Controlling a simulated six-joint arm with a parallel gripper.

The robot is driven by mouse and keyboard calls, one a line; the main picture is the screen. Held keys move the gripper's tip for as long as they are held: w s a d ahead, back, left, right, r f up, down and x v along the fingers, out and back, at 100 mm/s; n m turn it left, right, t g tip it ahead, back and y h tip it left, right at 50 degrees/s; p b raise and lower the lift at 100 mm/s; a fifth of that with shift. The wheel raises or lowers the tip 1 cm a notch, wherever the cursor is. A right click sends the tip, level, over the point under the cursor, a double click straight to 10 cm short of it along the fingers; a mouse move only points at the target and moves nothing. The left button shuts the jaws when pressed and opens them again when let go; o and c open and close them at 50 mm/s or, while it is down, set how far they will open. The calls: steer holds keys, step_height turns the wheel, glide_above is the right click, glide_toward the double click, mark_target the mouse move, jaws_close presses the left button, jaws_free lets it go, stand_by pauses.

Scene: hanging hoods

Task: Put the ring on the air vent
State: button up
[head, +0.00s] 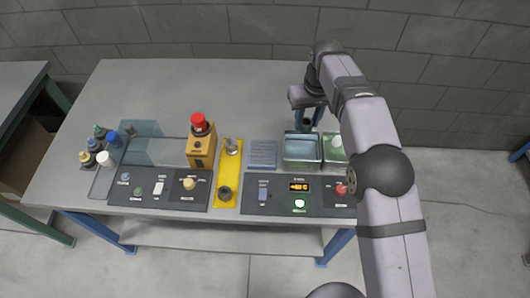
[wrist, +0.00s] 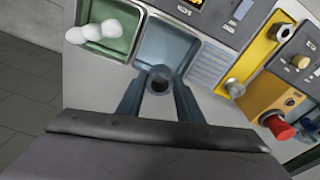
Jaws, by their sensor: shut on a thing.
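My gripper (head: 309,117) is shut on a small dark ring (wrist: 158,86), which sits between the two fingertips in the wrist view. In the head view the gripper is just behind the blue-grey open tray, with bare table behind. The air vent (head: 263,153) is a flat blue-grey slatted plate left of that tray. It also shows in the wrist view (wrist: 209,64), to the right of the held ring. Nothing lies on the vent. The ring is small in the head view, and its height above the table is hard to tell.
The blue-grey tray (head: 287,162) and a green tray (head: 334,158) holding white things stand right of the vent. A yellow panel (head: 226,172) and an orange box (head: 200,150) with a red knob are left. Control panels line the front. The table's back is clear.

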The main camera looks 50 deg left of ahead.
steer(key=s+a+n, duration=0.3)
steer(key=s+a, duration=0.5)
steer(key=s, duration=0.3)
glide_toward(262, 151)
steer(key=shift+w+a+f+p, duration=0.1)
steer(key=shift+f+p, duration=0.15)
steer(key=shift+f, duration=1.05)
steer(key=shift+w+a+f+p, duration=0.1)
steer(key=shift+f+p, duration=0.1)
steer(key=shift+f, duration=1.1)
steer(key=shift+f, duration=0.1)
steer(key=shift+f, duration=0.15)
steer(key=o, duration=1)
steer(key=shift+o, duration=0.2)
steer(key=shift+r, duration=0.25)
step_height(262, 151, up, 12)
steer(key=d+b, duration=0.1)
steer(key=b, duration=0.1)
steer(key=shift+s+d+b, duration=0.2)
steer(key=shift+d+b, duration=0.05)
steer(key=shift+b, duration=0.05)
